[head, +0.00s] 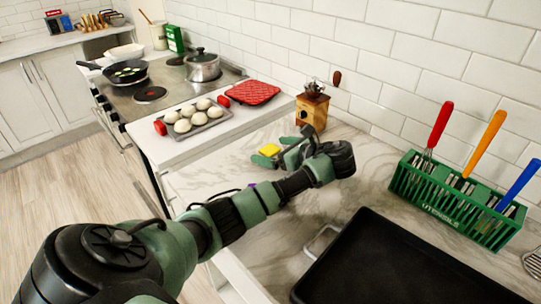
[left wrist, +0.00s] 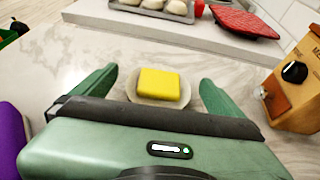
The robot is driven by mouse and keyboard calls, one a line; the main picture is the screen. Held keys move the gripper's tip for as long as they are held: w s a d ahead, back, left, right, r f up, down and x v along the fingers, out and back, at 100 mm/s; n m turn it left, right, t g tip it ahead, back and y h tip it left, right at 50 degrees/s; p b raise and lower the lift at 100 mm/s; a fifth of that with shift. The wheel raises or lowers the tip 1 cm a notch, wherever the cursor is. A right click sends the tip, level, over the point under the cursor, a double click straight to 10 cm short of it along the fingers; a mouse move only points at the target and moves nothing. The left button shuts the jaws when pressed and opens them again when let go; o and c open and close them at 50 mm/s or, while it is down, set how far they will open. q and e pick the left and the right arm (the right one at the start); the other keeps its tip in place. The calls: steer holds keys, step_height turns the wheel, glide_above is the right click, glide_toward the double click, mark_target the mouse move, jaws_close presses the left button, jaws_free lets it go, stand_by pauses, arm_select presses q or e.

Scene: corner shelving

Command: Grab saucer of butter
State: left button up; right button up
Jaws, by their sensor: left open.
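A yellow block of butter (left wrist: 159,84) sits on a pale saucer (left wrist: 135,94) on the marble counter. In the left wrist view the saucer lies between the two green fingers of my left gripper (left wrist: 158,92), which is open. The fingers stand apart on either side of it, and I see no contact. In the head view the butter (head: 271,149) shows just beyond my left gripper (head: 279,156), which hides most of the saucer. My right gripper is not in view.
A wooden coffee grinder (head: 312,108) stands close to the right of my left gripper. A tray of buns (head: 197,118) and a red mitt (head: 252,92) lie behind. A black tray (head: 400,265) and a green utensil rack (head: 450,197) are at right. A purple object (left wrist: 10,140) is at left.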

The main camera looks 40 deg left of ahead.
arm_select(q)
steer(key=shift+x, duration=1.2)
steer(key=shift+r, duration=0.1)
steer(key=c, duration=1.9)
